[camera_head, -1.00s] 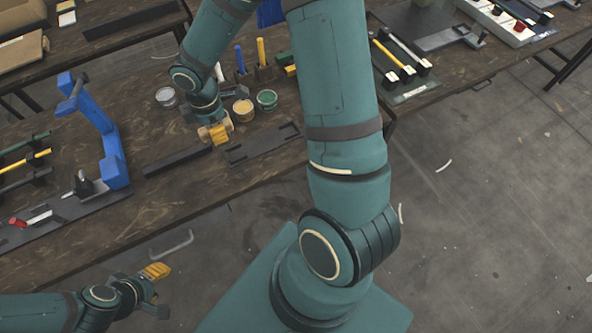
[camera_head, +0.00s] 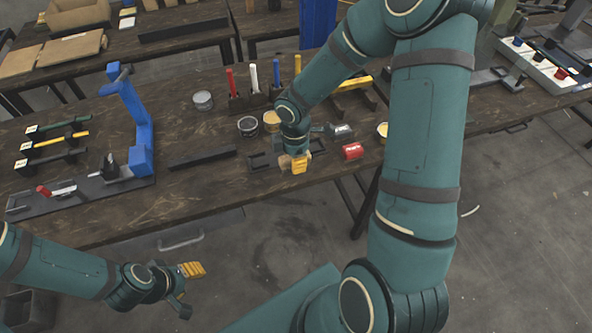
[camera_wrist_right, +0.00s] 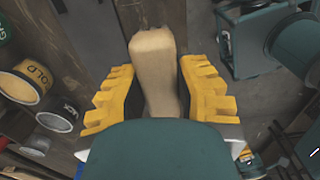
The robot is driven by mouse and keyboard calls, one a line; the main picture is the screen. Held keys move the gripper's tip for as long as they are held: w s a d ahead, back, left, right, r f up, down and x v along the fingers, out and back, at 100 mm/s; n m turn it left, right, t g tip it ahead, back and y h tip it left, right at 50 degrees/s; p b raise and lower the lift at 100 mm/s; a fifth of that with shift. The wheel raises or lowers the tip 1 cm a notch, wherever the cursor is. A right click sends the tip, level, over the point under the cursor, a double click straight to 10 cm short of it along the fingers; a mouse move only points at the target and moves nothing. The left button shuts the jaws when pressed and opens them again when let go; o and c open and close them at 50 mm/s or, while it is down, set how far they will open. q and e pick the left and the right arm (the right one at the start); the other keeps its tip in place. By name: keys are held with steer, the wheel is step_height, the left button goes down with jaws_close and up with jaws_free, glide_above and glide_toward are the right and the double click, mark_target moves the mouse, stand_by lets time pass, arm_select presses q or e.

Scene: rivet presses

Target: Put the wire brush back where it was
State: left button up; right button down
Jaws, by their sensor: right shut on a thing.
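My right gripper (camera_head: 297,163) is shut on a tan wooden piece (camera_wrist_right: 154,65), seemingly the wire brush's handle. In the right wrist view the piece stands between the yellow fingers; its bristles cannot be made out. In the head view, the gripper is at the front of the table, by the right part of a dark shallow tray (camera_head: 258,161). Whether the brush touches the table or tray is unclear. My left gripper (camera_head: 187,287) is in front of the table at lower left, with its fingers apart and empty.
Cans stand behind the tray, including a dark one (camera_head: 248,126). A dark bar (camera_head: 201,158) and a blue press (camera_head: 136,122) are to the left. Upright coloured handles stand behind the cans.

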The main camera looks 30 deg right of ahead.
steer(key=shift+f+b, duration=0.6)
steer(key=shift+f, duration=1.4)
steer(key=shift+r, duration=0.1)
steer(key=shift+f, duration=0.2)
steer(key=c, duration=0.8)
jaws_free()
steer(key=shift+r, duration=0.1)
